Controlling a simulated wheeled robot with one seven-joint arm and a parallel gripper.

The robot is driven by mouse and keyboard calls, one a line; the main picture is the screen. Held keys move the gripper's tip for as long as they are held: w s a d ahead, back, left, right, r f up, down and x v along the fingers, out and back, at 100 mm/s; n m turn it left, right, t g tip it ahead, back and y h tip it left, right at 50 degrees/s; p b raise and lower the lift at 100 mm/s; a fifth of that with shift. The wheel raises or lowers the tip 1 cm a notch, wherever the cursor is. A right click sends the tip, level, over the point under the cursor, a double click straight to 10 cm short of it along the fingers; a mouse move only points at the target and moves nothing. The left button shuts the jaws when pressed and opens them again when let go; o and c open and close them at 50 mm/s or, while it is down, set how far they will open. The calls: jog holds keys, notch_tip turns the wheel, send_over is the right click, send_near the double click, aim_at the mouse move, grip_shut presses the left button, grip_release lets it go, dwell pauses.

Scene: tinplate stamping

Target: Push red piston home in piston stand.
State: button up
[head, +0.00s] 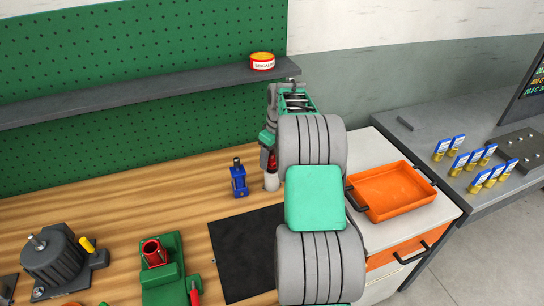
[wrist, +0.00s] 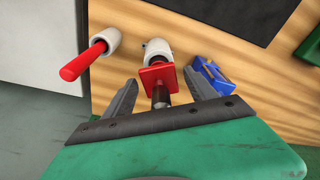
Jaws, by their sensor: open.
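In the wrist view, a red square plate (wrist: 157,76) with a dark stem stands in line with a white cylinder (wrist: 157,50). To its left, a red rod (wrist: 84,62) sticks out of a second white cylinder (wrist: 108,38). I cannot tell which of these is the piston in its stand, or how deep either red part sits. My gripper (wrist: 161,79) is open, with one finger on each side of the red plate and stem, and grips nothing. In the head view my gripper (head: 268,156) is above a pale cylinder (head: 271,181); my arm hides the area to the right.
A blue fixture (head: 238,179) stands close to the left of the cylinder, near the right finger in the wrist view (wrist: 213,76). A black mat (head: 243,255), a green vise (head: 165,275) and a grey motor (head: 52,257) are on the wooden bench. An orange tray (head: 392,190) is at right.

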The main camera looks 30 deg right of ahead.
aim_at(275, 160)
jog(key=r, duration=0.5)
jog(key=s+r+b, duration=0.1)
jog(key=r, duration=0.1)
jog(key=shift+s+d+r, duration=0.1)
jog(key=shift+d+r, duration=0.05)
jog(key=shift+r, duration=0.25)
